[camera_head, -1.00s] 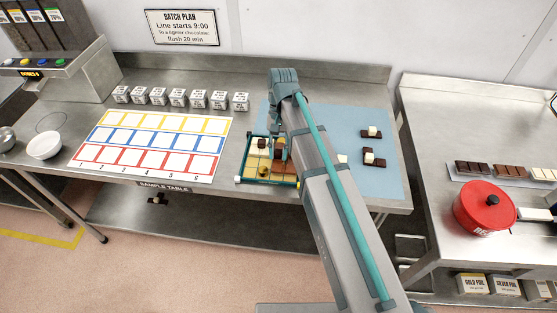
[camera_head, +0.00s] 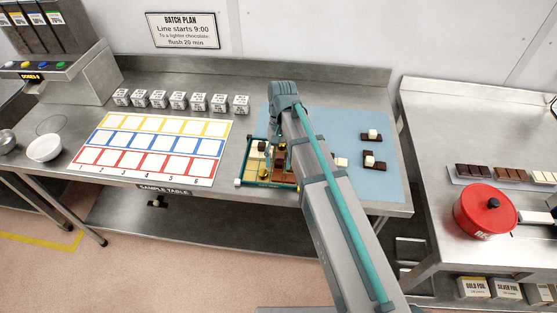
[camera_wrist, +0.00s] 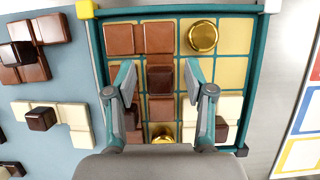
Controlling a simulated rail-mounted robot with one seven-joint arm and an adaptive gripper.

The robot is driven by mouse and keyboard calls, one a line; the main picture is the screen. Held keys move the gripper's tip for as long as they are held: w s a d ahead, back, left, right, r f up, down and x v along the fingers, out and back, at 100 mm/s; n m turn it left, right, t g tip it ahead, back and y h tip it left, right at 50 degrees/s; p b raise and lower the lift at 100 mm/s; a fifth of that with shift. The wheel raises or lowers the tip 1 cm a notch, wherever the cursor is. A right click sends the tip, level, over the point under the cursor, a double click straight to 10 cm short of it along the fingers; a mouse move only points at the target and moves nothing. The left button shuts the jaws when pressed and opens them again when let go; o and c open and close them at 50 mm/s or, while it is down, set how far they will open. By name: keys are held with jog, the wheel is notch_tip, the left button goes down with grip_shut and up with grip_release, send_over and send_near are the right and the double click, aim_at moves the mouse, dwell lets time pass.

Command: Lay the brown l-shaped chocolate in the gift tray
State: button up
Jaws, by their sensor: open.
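The brown l-shaped chocolate (camera_wrist: 153,39) lies in the gift tray (camera_wrist: 95,32) in the wrist view, seemingly flat on the gold grid. Its short arm points left at the top and its long arm runs down the picture. A darker knob stands on the long arm. My gripper (camera_wrist: 159,76) is open, with one finger on each side of the knob and gaps between. The lower end of the chocolate is partly covered near my wrist. In the head view the chocolate (camera_head: 283,168) shows in the tray (camera_head: 247,184), partly behind my arm.
The tray also holds a gold ball (camera_wrist: 202,37), another gold piece (camera_wrist: 163,134) and a cream piece (camera_wrist: 232,105). Another brown piece (camera_wrist: 32,70) and a cream piece (camera_wrist: 75,115) lie on the blue mat (camera_wrist: 78,75). A sample sheet (camera_head: 152,147) lies left of the tray.

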jog(key=shift+r, duration=0.15)
jog(key=shift+w+r, duration=0.3)
jog(key=shift+r, duration=0.2)
jog(key=p+v, duration=0.4)
jog(key=v, duration=0.2)
jog(key=shift+r, duration=0.25)
jog(key=shift+f, duration=0.1)
